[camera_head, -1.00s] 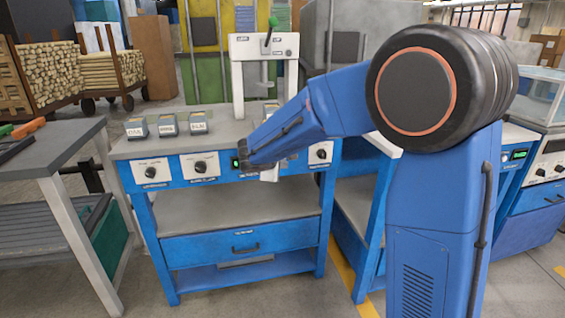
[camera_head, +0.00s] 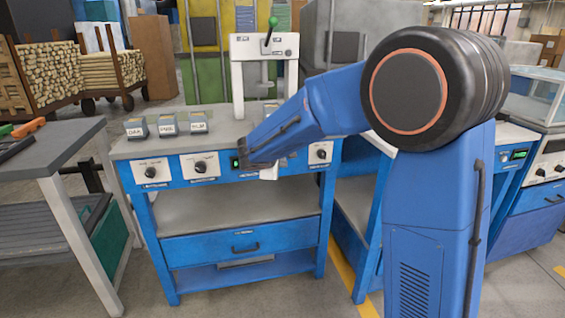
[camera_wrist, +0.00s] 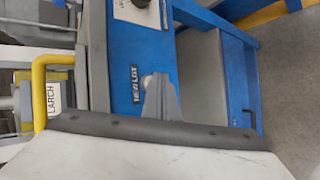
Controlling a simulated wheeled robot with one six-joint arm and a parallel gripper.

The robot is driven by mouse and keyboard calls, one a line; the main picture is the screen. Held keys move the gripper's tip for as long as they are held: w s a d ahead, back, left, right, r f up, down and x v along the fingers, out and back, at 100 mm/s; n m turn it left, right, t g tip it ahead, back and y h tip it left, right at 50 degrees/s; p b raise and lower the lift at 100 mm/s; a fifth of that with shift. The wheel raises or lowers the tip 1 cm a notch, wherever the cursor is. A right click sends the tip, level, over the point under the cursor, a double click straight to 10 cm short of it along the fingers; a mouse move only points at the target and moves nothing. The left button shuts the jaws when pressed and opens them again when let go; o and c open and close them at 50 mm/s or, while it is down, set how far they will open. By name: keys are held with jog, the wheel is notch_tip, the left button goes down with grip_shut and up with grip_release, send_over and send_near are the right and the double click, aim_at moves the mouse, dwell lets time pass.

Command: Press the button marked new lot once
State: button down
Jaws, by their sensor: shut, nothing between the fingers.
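In the wrist view, the new lot label (camera_wrist: 135,84) is on the blue front panel of a workbench. In the head view my arm reaches the front panel of the blue workbench (camera_head: 240,244), and my wrist hides the button there.
Two dark knobs on white plates, a left one (camera_head: 151,172) and a middle one (camera_head: 200,167), and a green display (camera_head: 236,163) share the panel. A right knob (camera_head: 320,154) is beyond my wrist. A yellow handle (camera_wrist: 40,90) with a larch tag is close at left in the wrist view.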

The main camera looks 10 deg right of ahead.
jog(key=shift+w, duration=0.15)
dwell(0.6)
jog(key=shift+s, duration=0.8)
jog(key=s, duration=0.5)
jog(key=shift+d, duration=0.1)
dwell(0.6)
